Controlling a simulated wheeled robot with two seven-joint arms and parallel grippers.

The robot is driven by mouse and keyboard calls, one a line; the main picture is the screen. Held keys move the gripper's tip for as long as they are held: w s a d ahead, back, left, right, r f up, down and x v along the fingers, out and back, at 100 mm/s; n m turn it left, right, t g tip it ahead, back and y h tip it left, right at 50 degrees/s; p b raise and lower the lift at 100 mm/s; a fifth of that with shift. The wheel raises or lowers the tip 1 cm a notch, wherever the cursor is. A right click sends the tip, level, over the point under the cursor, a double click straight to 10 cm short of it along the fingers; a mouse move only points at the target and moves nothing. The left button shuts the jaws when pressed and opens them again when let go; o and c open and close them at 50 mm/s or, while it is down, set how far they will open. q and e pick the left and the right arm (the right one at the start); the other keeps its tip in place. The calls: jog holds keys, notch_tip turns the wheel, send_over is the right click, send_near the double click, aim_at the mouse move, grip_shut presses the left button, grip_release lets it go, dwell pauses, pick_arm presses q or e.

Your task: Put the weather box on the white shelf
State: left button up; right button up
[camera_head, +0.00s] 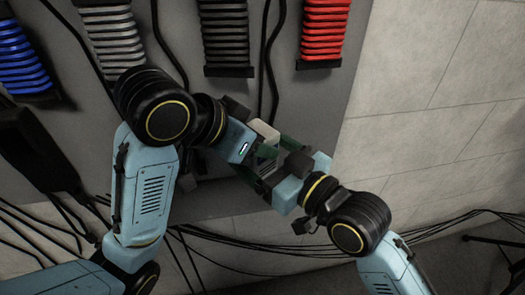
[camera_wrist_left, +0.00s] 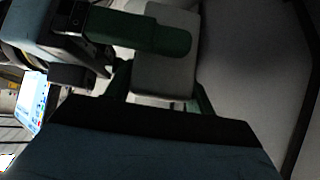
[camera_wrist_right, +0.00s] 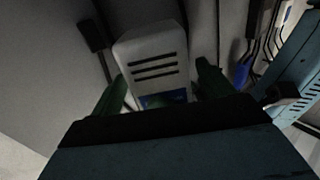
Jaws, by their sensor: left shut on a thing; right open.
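The weather box (camera_head: 264,131) is a small pale grey box between my two grippers in the head view, partly hidden by them. In the right wrist view the box (camera_wrist_right: 150,48) shows dark slots and a blue patch low on its face. My left gripper (camera_head: 256,148) is shut on it; the left wrist view shows the box (camera_wrist_left: 163,75) between its green fingers. My right gripper (camera_wrist_right: 160,88) is open, with its green fingers spread on either side of the box's lower end; I cannot tell whether they touch it. I cannot make out the white shelf.
A grey panel behind carries blue (camera_head: 20,60), grey and red (camera_head: 323,30) ribbed parts. Black cables hang down the panel and run along the wall's foot. A pale block wall (camera_head: 440,100) fills the right, with free room before it. The two arms are close together.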

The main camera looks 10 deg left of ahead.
jog(key=c, duration=1.2)
pick_arm(q)
jog(key=o, duration=1.3)
jog(key=shift+c, duration=0.2)
pick_arm(e)
jog(key=shift+c, duration=0.7)
